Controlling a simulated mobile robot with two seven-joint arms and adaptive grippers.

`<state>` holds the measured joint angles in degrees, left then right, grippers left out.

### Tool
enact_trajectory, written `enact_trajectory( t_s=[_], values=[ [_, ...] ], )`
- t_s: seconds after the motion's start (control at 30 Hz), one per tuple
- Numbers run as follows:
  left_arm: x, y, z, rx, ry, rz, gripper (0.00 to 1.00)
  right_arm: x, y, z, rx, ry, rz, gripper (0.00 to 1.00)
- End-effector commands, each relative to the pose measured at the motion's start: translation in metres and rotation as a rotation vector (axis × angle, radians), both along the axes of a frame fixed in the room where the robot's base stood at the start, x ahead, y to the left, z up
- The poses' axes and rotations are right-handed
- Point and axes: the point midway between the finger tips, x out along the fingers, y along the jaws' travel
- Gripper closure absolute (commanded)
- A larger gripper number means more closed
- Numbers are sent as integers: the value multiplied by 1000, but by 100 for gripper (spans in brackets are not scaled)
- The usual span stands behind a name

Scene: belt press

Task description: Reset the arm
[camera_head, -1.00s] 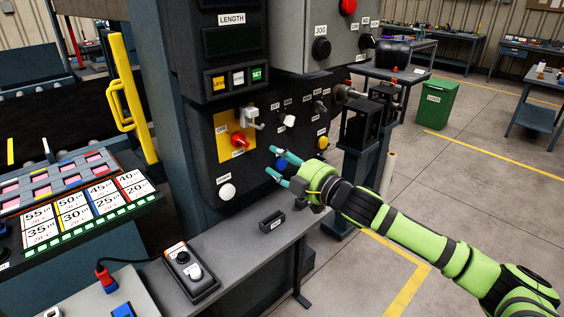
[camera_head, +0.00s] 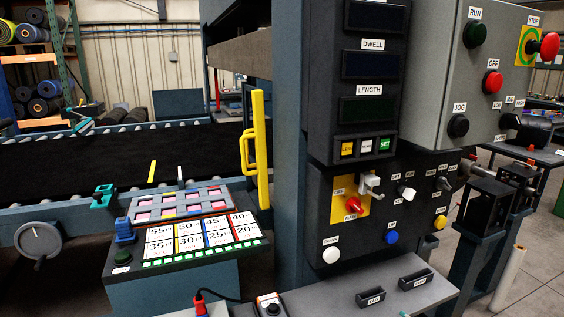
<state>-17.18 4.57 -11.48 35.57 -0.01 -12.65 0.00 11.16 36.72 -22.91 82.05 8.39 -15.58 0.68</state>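Neither of my grippers nor my arms shows in the head view now. The black control panel (camera_head: 385,222) stands right of centre. On it are a red selector knob (camera_head: 353,203) on a yellow plate, a white hooked lever (camera_head: 371,184), a white DOWN button (camera_head: 331,254), a blue UP button (camera_head: 391,237) and a yellow button (camera_head: 440,222).
A slanted board (camera_head: 201,240) with numbered tiles lies at lower left. A yellow handle (camera_head: 259,150) stands beside the blue-grey post. A grey shelf (camera_head: 335,298) with two small black holders juts out below the panel. Open floor shows at lower right.

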Motion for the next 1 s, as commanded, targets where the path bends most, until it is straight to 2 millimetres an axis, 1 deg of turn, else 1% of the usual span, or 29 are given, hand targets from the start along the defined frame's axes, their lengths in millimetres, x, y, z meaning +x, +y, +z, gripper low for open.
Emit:
enact_trajectory(
  t_s=[0.03,0.07,0.1,0.17,0.2,0.27,0.3,0.37,0.4,0.47,0.5,0.57,0.6,0.67,0.7,0.77,0.8,0.9,1.0],
  values=[
    [0,0,0,0,0,0,60,-18,-2,-42,20,71,-34,52],
    [0,0,0,0,0,0,60,-28,-4,-62,27,105,-53,52],
    [0,0,0,0,0,0,60,-43,-5,-90,36,154,-77,52],
    [0,0,0,0,-1,0,60,-68,-6,-129,50,226,-109,52],
    [0,0,0,0,-1,0,60,-87,-6,-153,59,273,-130,52],
    [0,0,0,0,-1,0,60,-117,-3,-189,71,345,-160,52],
    [0,0,0,0,-1,0,60,-138,-1,-211,78,394,-178,52],
    [0,0,0,0,-1,0,60,-172,4,-243,90,464,-204,52],
    [0,0,0,0,-1,0,60,-195,8,-262,97,513,-220,52],
    [0,0,0,0,-1,0,60,-232,15,-289,106,584,-243,52],
    [0,0,0,0,-1,0,60,-258,21,-305,113,631,-258,52],
    [0,0,0,0,-1,0,60,-297,30,-328,123,703,-278,52],
    [0,0,0,0,-1,0,60,-324,37,-341,129,750,-291,52],
    [0,0,0,0,-1,0,60,-365,48,-358,137,821,-307,52],
    [0,0,0,0,-1,1,60,-391,56,-367,143,866,-318,52],
    [0,0,0,0,-1,1,60,-426,68,-377,151,925,-331,52],
    [0,0,0,0,-1,1,60,-448,74,-383,155,961,-339,52],
    [0,0,0,0,0,1,60,-490,89,-391,163,1030,-350,52],
    [0,0,0,0,0,1,60,-515,97,-394,167,1072,-358,52]
  ],
)
